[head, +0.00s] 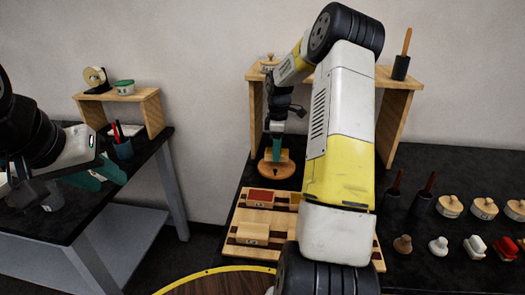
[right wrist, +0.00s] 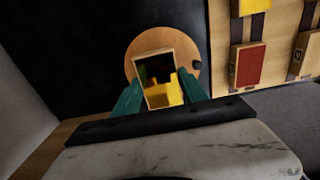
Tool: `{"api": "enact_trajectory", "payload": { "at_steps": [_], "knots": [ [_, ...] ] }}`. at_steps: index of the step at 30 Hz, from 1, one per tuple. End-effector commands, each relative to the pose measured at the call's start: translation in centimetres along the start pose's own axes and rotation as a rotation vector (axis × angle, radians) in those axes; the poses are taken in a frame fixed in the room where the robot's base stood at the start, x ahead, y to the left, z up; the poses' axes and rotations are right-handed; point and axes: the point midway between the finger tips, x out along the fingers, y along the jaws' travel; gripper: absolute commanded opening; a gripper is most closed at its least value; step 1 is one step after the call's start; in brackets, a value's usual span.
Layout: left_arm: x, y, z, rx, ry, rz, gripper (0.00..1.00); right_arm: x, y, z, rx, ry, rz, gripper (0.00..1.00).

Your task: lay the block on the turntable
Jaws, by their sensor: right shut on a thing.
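The turntable (head: 266,172) is a round wooden disc on the dark table, behind the wooden rack. It also shows in the right wrist view (right wrist: 136,62), with a small dark knob at its edge. My right gripper (head: 276,150) is shut on the block (head: 286,155), over the turntable. In the right wrist view the teal fingers of this gripper (right wrist: 159,98) flank the block (right wrist: 150,98), which shows a pale edge, a dark face and yellow parts. I cannot tell whether the block touches the disc. My left gripper (head: 103,176) is empty at the left, its teal fingers apart.
The wooden rack (head: 240,218) in front of the turntable holds a red block (head: 260,197) and a tan block (head: 253,232). A wooden shelf (head: 395,110) stands behind. Several lidded pots and stamps stand at the right. A second table (head: 55,215) is at the left.

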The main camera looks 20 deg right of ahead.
Motion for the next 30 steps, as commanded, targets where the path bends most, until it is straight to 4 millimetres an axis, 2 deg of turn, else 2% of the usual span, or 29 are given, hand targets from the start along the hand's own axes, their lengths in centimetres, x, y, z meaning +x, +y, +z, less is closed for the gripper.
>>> {"api": "enact_trajectory", "payload": {
  "at_steps": [3, 6, 17, 18, 20, 30],
  "knots": [
    [0.0, 0.0, 0.0, 0.000, 0.000, 0.000, 0.36, 1.8, -0.1, 0.0, 0.000, 0.000, -0.005, 0.09],
    [0.0, 0.0, 0.0, 0.000, 0.000, 0.000, 0.36, 2.9, -0.1, 0.0, -0.001, 0.000, -0.002, 0.09],
    [0.0, 0.0, 0.0, 0.000, 0.000, 0.000, 0.36, 3.2, -0.1, 0.1, -0.001, -0.001, -0.002, 0.09],
    [0.0, 0.0, 0.0, 0.000, 0.000, 0.000, 0.36, 3.2, -0.1, 0.1, 0.000, 0.000, -0.001, 0.58],
    [0.0, 0.0, 0.0, 0.000, 0.000, 0.000, 0.36, 3.2, -0.1, 0.1, 0.000, 0.000, -0.001, 0.70],
    [0.0, 0.0, 0.0, 0.000, 0.000, 0.000, 0.36, 3.0, -0.1, 0.1, 0.000, 0.000, -0.001, 0.72]
  ]
}}
